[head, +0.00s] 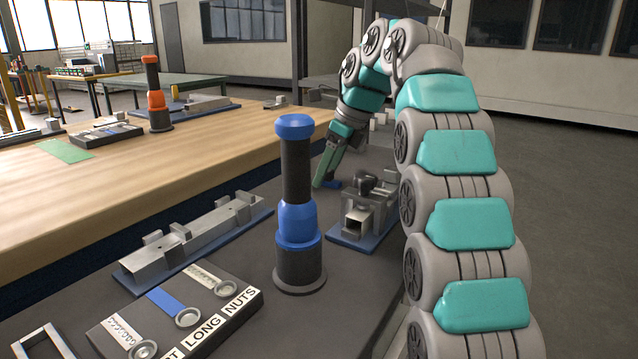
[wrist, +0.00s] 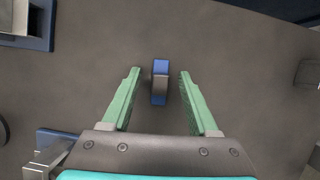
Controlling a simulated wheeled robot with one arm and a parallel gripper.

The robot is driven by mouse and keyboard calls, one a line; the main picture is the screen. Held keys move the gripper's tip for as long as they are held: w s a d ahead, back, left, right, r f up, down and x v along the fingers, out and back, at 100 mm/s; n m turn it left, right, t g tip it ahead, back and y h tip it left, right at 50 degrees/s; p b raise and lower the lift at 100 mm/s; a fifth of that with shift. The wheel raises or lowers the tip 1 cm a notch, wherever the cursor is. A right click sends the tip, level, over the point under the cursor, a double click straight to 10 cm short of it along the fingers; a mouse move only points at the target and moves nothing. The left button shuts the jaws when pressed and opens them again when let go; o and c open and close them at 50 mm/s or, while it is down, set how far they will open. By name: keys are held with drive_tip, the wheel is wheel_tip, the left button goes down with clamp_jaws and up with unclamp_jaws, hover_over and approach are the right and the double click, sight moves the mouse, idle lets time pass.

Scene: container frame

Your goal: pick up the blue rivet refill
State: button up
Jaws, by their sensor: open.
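The small blue piece that looks like the rivet refill (wrist: 161,67) lies on the dark worktop between my fingers in the wrist view. It has blue ends and a grey middle band. A bit of blue (head: 333,184) shows beside my fingertips in the head view, mostly hidden by them. My gripper (wrist: 160,71) is open, with one green finger on each side of the piece and a gap on both sides. In the head view my gripper (head: 319,184) points down at the worktop. I cannot tell the exact height of the fingertips above it.
A tall blue and black tool (head: 296,210) stands upright left of my arm. A metal fixture on a blue base (head: 352,238) is close in front of the gripper. A long metal rail (head: 190,245) and a labelled parts tray (head: 245,303) lie to the left.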

drive_tip(key=shift+c, duration=0.2)
clamp_jaws()
idle(0.4)
